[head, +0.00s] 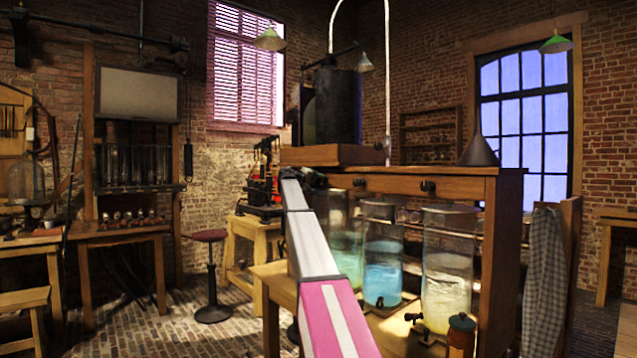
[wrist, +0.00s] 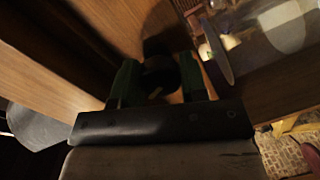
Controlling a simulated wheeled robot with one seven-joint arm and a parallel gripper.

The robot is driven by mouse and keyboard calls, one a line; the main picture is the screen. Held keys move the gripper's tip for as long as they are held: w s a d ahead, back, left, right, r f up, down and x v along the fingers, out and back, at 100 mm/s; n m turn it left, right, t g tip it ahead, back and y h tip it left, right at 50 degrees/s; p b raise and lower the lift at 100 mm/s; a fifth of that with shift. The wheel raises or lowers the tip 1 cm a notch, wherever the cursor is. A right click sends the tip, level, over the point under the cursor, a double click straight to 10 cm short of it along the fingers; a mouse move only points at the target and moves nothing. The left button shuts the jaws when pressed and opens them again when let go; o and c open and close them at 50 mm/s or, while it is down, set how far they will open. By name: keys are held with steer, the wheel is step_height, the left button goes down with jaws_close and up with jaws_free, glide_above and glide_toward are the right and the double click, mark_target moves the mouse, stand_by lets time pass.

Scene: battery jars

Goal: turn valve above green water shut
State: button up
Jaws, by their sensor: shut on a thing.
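The jar of green water (head: 346,248) stands at the left of the row of glass jars in the head view, partly hidden by my arm. My gripper (head: 308,177) is at the left end of the wooden beam above that jar. In the wrist view my gripper (wrist: 160,78) has its green fingers on either side of a dark round valve knob (wrist: 161,80) and is shut on it. In the head view this valve is mostly hidden behind my gripper. Two other dark valves, the middle one (head: 359,183) and the right one (head: 428,186), show along the beam.
A jar of blue water (head: 382,272) and a jar of yellowish water (head: 447,285) stand to the right. A dark tank (head: 332,105) sits on the wooden frame (head: 455,185). A stool (head: 211,270) stands on open brick floor at left.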

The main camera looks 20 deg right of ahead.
steer(key=shift+f+m+t, duration=0.15)
steer(key=shift+m+t, duration=0.15)
steer(key=shift+m, duration=1.8)
steer(key=o, duration=0.9)
steer(key=shift+a, duration=0.1)
steer(key=v, duration=1)
steer(key=shift+s+a+r, duration=0.15)
steer(key=shift+a+r, duration=0.1)
steer(key=shift+a, duration=0.05)
